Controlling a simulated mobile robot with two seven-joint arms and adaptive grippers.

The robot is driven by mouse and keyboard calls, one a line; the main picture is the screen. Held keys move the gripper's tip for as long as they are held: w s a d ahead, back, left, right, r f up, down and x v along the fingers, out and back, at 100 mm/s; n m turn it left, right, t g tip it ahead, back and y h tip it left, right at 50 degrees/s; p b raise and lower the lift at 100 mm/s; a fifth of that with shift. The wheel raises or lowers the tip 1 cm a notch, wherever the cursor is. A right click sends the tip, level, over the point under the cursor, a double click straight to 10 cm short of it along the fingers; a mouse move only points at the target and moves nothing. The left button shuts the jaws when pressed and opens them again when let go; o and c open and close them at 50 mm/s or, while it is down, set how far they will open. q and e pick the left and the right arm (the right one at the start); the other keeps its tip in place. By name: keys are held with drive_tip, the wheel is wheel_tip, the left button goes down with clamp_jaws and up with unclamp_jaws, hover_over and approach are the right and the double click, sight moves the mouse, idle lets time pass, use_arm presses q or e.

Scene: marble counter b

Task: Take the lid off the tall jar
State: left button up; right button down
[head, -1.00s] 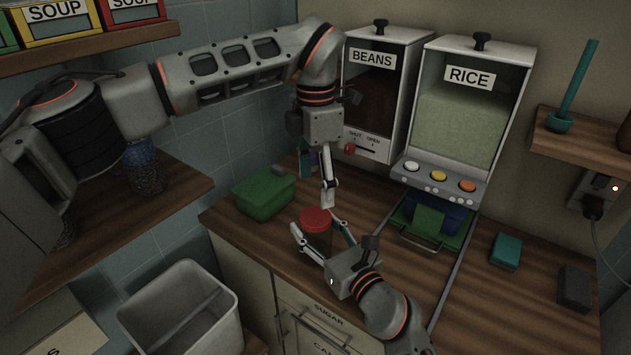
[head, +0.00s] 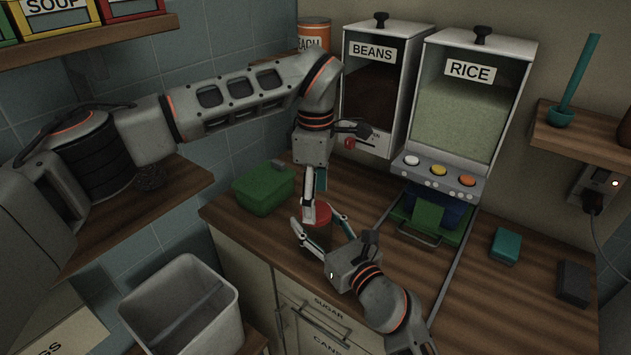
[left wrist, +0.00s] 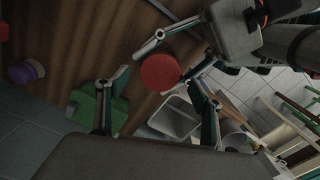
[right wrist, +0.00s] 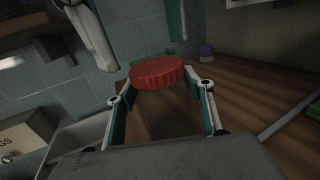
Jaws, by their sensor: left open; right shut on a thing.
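The jar's round red lid (head: 318,214) sits on its dark body (head: 319,236) near the counter's front edge. The right wrist view shows the lid (right wrist: 158,74) on the upright jar (right wrist: 165,112). My right gripper (head: 318,226) is shut on the jar body from the front, a finger on each side below the lid. My left gripper (head: 313,202) points down, open, just above the lid. In the left wrist view the lid (left wrist: 160,72) lies between its spread fingers; I cannot tell whether they touch it. The arms partly hide the jar.
A green box (head: 264,190) stands left of the jar. BEANS (head: 372,95) and RICE (head: 468,100) dispensers stand behind. A teal block (head: 506,246) and dark block (head: 574,284) lie at right. A grey bin (head: 180,310) stands below the counter's left.

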use_arm(q)
drive_tip(key=shift+f, duration=1.3)
drive_tip(key=c, duration=1.2)
drive_tip(key=n, duration=0.5)
drive_tip(key=shift+n, duration=0.3)
drive_tip(key=shift+c, duration=0.2)
drive_tip(key=n, duration=1.5)
drive_tip(key=shift+r, duration=0.1)
drive_tip(key=n, duration=0.8)
